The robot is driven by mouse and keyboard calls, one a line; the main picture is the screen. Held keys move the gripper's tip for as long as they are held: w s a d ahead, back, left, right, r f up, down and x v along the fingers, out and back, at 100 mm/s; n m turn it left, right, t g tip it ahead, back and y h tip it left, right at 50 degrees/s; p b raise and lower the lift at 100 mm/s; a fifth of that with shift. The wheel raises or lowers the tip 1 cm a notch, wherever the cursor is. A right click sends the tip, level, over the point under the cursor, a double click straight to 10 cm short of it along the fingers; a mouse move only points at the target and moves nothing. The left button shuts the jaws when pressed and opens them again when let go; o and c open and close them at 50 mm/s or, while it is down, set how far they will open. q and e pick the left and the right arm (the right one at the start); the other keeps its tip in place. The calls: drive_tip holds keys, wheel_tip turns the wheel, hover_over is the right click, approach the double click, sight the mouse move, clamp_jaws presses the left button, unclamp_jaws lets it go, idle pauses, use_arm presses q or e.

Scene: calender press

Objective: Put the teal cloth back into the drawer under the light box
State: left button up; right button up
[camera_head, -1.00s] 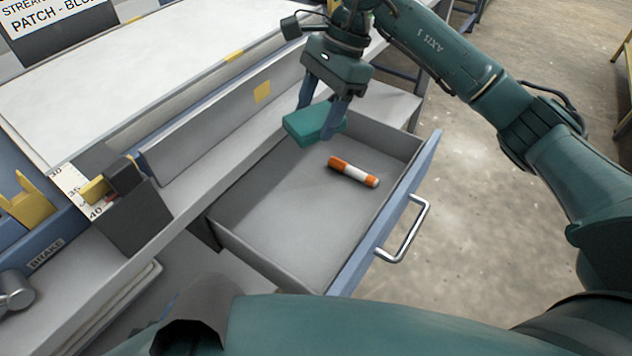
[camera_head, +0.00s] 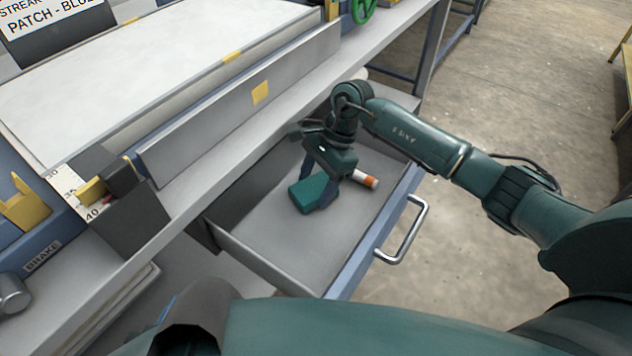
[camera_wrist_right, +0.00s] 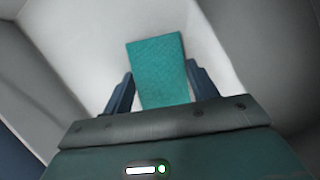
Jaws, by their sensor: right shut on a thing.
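The teal cloth (camera_head: 308,194), a folded block, is held in my right gripper (camera_head: 318,190), low inside the open drawer (camera_head: 290,240). I cannot tell whether the cloth touches the drawer floor. In the right wrist view the cloth (camera_wrist_right: 158,70) sits between the two fingers of the right gripper (camera_wrist_right: 160,92), with pale grey drawer walls around. The drawer is pulled out beneath the light box (camera_head: 150,75), with its blue front and metal handle (camera_head: 405,232) to the right. My left gripper is not in view.
An orange and white marker (camera_head: 366,180) lies in the drawer, partly hidden behind the right gripper. The near part of the drawer floor is bare. The grey bench edge (camera_head: 215,185) runs along the drawer's left. A dark box with a scale (camera_head: 125,215) stands at left.

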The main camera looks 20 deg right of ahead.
drive_tip(key=shift+f, duration=0.15)
drive_tip(key=shift+f, duration=0.15)
drive_tip(key=o, duration=0.9)
drive_tip(key=shift+r, duration=0.4)
drive_tip(key=shift+v, duration=5.85)
